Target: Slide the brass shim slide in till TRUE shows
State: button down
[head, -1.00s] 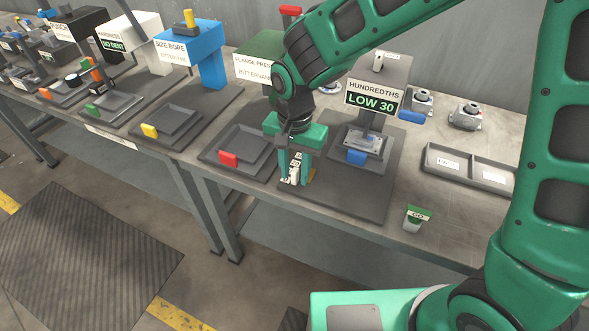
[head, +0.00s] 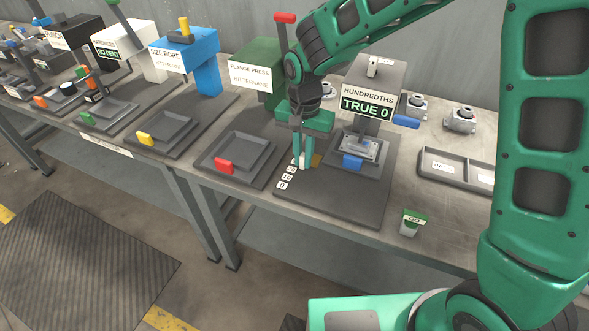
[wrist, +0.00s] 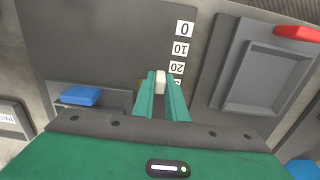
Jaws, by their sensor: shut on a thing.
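The gauge display (head: 366,106) under the HUNDREDTHS sign reads TRUE 0 in green. My gripper (head: 304,165) is low over the dark base plate (head: 340,196), left of the gauge's tray. It is shut on the pale knob of the brass shim slide; the knob (wrist: 160,82) shows between the fingertips in the wrist view. A bit of the brass slide (head: 317,160) shows just right of the fingers. The rest of it is hidden. White scale labels (head: 287,177) run from 0 at the front edge back toward my fingers.
A blue-tabbed tray (head: 353,162) holding a metal part stands right of my gripper. A red-tabbed tray (head: 222,166) is to the left. A divided grey tray (head: 455,172) lies farther right.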

jog(key=shift+w+d+r, duration=0.1)
jog(key=shift+w+d, duration=0.2)
jog(key=shift+w, duration=0.5)
jog(key=c, duration=1.8)
grip_release()
jog(key=shift+o, duration=0.2)
notch_tip(320, 180, up, 11)
jog(key=shift+f, duration=0.2)
